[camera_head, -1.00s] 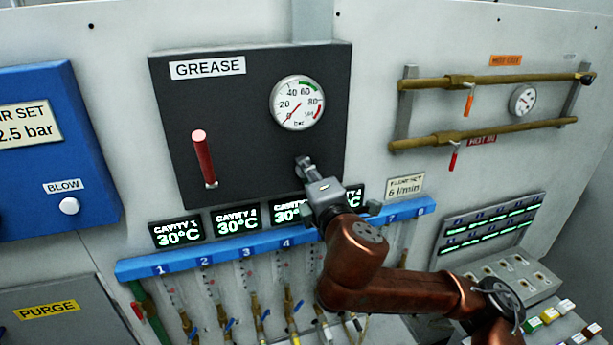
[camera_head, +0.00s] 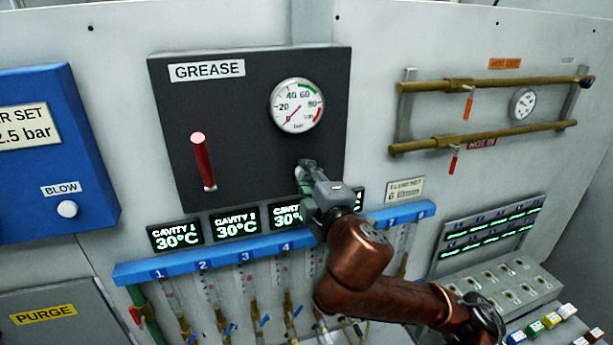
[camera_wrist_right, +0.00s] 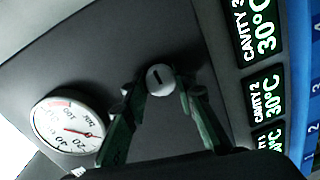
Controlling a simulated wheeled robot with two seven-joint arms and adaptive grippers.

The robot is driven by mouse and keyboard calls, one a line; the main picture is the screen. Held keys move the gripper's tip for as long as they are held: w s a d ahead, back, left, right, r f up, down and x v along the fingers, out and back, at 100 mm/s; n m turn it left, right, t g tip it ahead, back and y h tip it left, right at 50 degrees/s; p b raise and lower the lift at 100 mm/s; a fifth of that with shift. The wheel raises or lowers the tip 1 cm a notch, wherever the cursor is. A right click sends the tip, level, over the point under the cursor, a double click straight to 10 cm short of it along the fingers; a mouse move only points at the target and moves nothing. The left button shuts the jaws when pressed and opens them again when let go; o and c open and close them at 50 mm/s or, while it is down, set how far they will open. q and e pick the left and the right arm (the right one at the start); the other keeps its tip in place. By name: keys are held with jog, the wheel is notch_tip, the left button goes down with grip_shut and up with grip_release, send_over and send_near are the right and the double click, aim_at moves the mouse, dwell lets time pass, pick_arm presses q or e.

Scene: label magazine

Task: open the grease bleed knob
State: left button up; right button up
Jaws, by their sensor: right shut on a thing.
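The dark grease panel (camera_head: 245,130) carries a GREASE label, a red-handled lever (camera_head: 203,160) and a round pressure gauge (camera_head: 298,105). The grease bleed knob (camera_wrist_right: 160,81) is a small pale round knob with a dark slot mark, below the gauge on this panel. My right gripper (camera_wrist_right: 159,86) is shut on the knob, one finger on each side of it in the wrist view. In the head view, my right gripper (camera_head: 306,172) covers most of the knob. My left gripper is not in view.
Cavity temperature displays (camera_head: 236,221) and a blue numbered manifold (camera_head: 200,262) with hoses lie just below the panel. Brass hot pipes (camera_head: 490,83) with valves are at the right. A blue box (camera_head: 60,150) with a BLOW button stands at the left.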

jog(key=shift+f, duration=0.1)
jog(key=o, duration=1.2)
jog(key=shift+c, duration=0.2)
jog(key=shift+s, duration=0.1)
jog(key=v, duration=1.1)
jog(key=shift+s+d, duration=0.15)
jog(key=shift+s, duration=0.2)
